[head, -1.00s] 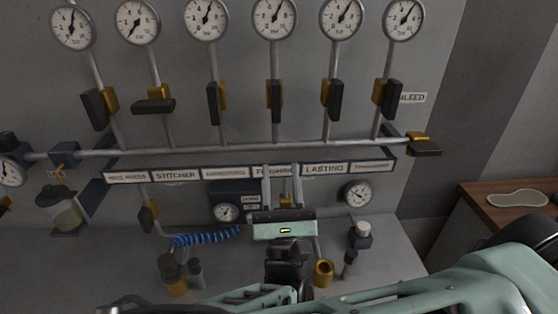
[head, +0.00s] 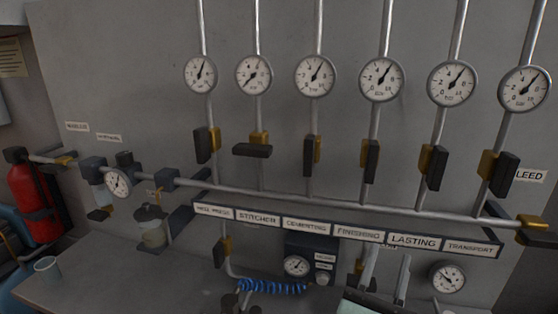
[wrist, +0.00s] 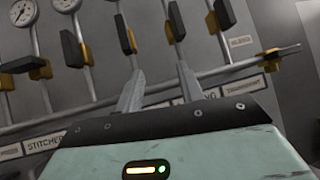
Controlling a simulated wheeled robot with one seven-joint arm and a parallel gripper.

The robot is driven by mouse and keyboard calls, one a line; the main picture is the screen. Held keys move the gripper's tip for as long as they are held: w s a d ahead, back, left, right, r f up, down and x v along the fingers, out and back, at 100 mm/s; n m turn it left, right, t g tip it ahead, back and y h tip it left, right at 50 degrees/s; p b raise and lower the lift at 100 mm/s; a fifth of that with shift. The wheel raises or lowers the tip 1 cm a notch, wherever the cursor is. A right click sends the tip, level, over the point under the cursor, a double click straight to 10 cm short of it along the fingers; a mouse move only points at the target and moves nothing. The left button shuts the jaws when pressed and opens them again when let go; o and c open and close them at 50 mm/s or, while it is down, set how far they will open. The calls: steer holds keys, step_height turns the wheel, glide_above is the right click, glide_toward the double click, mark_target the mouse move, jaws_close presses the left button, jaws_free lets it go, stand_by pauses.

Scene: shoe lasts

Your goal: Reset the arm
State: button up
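My gripper (head: 387,255) is at the bottom of the head view, in front of the label strip near the FINISHING and LASTING labels. Its two pale fingers stand apart with nothing between them. In the wrist view the open fingers (wrist: 160,72) point up toward the pipework, and the pale green gripper body fills the bottom. I cannot tell how far the fingertips are from the wall. Most of my arm is below the head view.
A horizontal pipe (head: 290,192) carries several valves and gauges. The STITCHER valve handle (head: 252,150) lies crosswise; its neighbours hang upright. The label strip (head: 345,232) runs below.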

steer(key=s+d+f+m+g+h+b, duration=0.1)
steer(key=s+d+f+m+g+h, duration=0.15)
steer(key=d+m+g, duration=0.35)
steer(key=s+d+f+m+g+h+b, duration=0.1)
steer(key=s+d+f+m+g+h, duration=0.2)
steer(key=g, duration=0.6)
steer(key=s+a+f+m+g+y+b, duration=0.2)
steer(key=s+f+m+g+y, duration=0.35)
steer(key=s+g+y, duration=0.2)
steer(key=a+r+m+y+b, duration=0.1)
steer(key=a+m+y+b, duration=0.1)
steer(key=a+y, duration=0.4)
steer(key=s+a+r+m+y+b, duration=0.1)
steer(key=a+r+m+y+b, duration=0.1)
steer(key=a+y, duration=0.4)
steer(key=shift+s+a+r+m+t+y, duration=0.25)
steer(key=shift+a+m+t, duration=0.2)
steer(key=shift+a+m, duration=0.35)
steer(key=shift+d, duration=0.1)
